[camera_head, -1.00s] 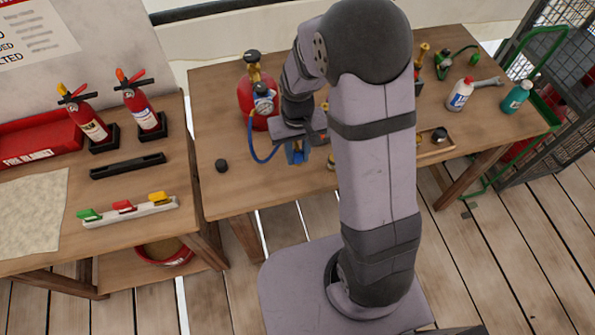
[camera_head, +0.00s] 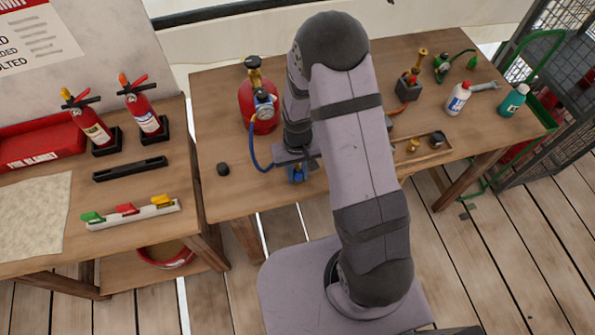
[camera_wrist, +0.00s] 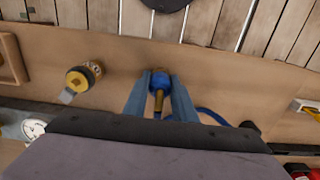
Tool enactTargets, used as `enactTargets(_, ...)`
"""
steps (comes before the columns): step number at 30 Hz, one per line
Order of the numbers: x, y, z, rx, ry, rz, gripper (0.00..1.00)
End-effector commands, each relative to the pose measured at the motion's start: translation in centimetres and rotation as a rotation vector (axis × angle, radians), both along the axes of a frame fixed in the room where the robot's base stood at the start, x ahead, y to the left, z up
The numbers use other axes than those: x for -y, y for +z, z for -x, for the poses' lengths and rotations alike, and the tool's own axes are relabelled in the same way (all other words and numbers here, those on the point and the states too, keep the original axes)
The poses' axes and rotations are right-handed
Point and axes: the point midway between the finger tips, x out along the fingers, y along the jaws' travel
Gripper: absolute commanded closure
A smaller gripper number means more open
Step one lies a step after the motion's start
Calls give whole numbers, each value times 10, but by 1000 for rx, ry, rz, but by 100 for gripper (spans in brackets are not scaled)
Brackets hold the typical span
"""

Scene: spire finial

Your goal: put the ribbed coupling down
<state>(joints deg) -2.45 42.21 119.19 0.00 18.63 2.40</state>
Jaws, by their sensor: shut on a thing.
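The ribbed coupling (camera_wrist: 157,82) is a blue piece with a brass stem, on the end of a blue hose (camera_wrist: 213,116). My gripper (camera_wrist: 160,82) is shut on it, with one finger on each side. In the head view my gripper (camera_head: 297,174) is over the front part of the middle table (camera_head: 228,202), partly covered by my arm. The hose (camera_head: 254,155) runs from there to the gauge on a red cylinder (camera_head: 257,112). I cannot tell whether the coupling touches the table top.
A small black cap (camera_head: 223,169) lies left of the gripper. A brass and yellow fitting (camera_wrist: 84,77) stands on the other side, seen in the wrist view. A wooden tray (camera_head: 432,150) is to the right.

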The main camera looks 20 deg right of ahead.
Motion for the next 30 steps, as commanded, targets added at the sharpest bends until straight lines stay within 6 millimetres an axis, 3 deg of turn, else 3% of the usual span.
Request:
enactTargets(14, 0, -7, 0, 1, 0, 0, 100)
enactTargets(15, 0, -8, 0, 1, 0, 0, 73)
enactTargets(17, 0, -7, 0, 1, 0, 0, 59)
enactTargets(30, 0, -1, 0, 1, 0, 0, 57)
